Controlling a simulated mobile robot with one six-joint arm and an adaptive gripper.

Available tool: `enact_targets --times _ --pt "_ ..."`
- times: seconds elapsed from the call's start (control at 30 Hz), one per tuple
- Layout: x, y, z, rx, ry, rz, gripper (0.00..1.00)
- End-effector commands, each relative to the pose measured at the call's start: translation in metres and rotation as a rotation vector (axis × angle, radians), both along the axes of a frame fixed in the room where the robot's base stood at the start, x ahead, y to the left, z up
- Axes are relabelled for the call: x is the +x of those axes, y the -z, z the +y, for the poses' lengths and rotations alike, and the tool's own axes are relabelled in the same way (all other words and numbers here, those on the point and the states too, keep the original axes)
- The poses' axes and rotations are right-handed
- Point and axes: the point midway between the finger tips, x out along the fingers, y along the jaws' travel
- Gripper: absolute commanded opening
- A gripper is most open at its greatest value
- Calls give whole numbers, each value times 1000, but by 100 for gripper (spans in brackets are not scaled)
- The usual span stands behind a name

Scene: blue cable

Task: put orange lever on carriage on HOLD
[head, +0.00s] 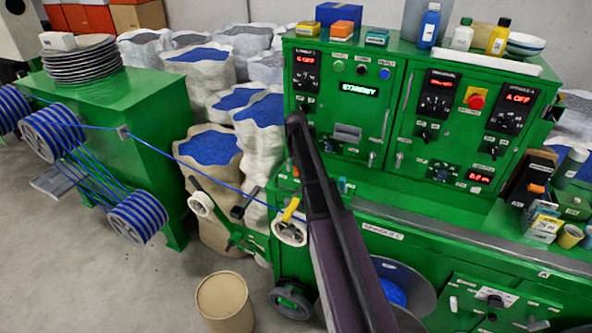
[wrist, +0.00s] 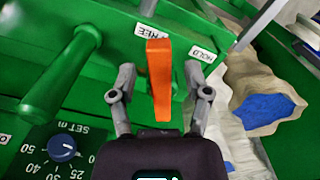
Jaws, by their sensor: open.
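The orange lever (wrist: 158,80) is in the middle of the wrist view, on a green panel. It stands between a FREE label (wrist: 146,30) on its upper left and a HOLD label (wrist: 203,54) on its right. My gripper (wrist: 158,82) is open, with one finger on each side of the lever; I see gaps on both sides and cannot tell any contact.
In the wrist view a green handle (wrist: 62,75) and a SET m dial (wrist: 62,148) are to the left. A sack of blue pellets (wrist: 265,105) is at the right. In the head view a blue cable (head: 215,173) runs to a white pulley (head: 290,229) near my arm.

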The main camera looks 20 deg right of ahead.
Motion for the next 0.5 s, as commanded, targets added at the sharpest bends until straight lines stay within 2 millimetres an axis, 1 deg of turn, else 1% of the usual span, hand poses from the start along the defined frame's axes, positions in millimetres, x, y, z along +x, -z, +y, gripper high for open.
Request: enact_targets --times 0.3,0.37,0.4,0.47,0.5 --pt "0 0 0 0 0 0 63" --pt "0 0 0 0 0 0 45" --pt "0 0 0 0 -1 0 33" --pt "0 0 0 0 -1 0 15" --pt "0 0 0 0 -1 0 3"
